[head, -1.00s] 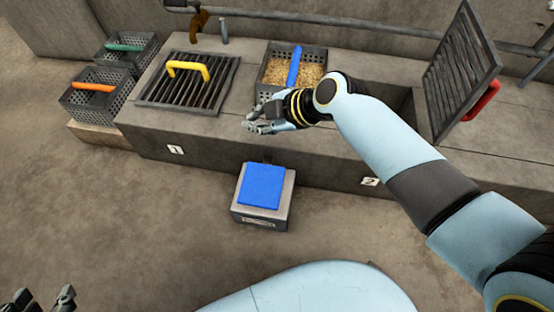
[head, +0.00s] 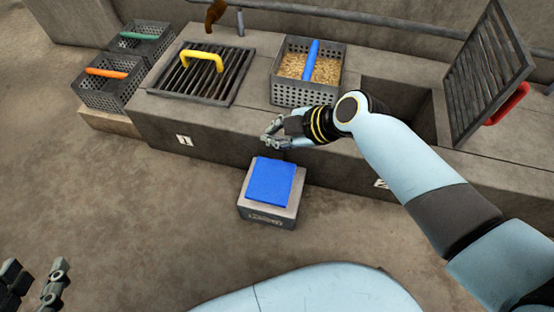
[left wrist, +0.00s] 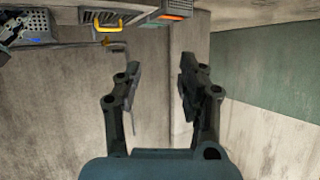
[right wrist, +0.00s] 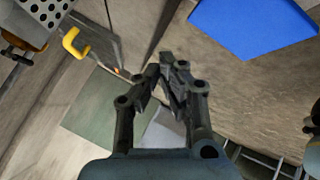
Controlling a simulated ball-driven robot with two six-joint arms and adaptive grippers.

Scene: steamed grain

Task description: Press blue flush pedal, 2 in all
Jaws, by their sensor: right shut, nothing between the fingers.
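The blue pedal (head: 270,182) is a flat, slightly tilted plate on a grey box on the floor in front of the bench. It also shows at the upper right of the right wrist view (right wrist: 250,22). My right gripper (head: 271,133) is just beyond the pedal's far edge in the head view, apparently above it and apart from it. Its fingertips (right wrist: 168,70) are together with nothing between them. My left gripper (head: 35,287) is at the lower left of the head view, far from the pedal. Its fingers (left wrist: 160,85) are apart and empty.
The concrete bench has a grate with a yellow handle (head: 202,60) and an open pit (head: 398,105) with a raised grate (head: 488,75). A grain basket with a blue handle (head: 310,62) stands between them. Two baskets (head: 108,85) are at left. Floor around the pedal is clear.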

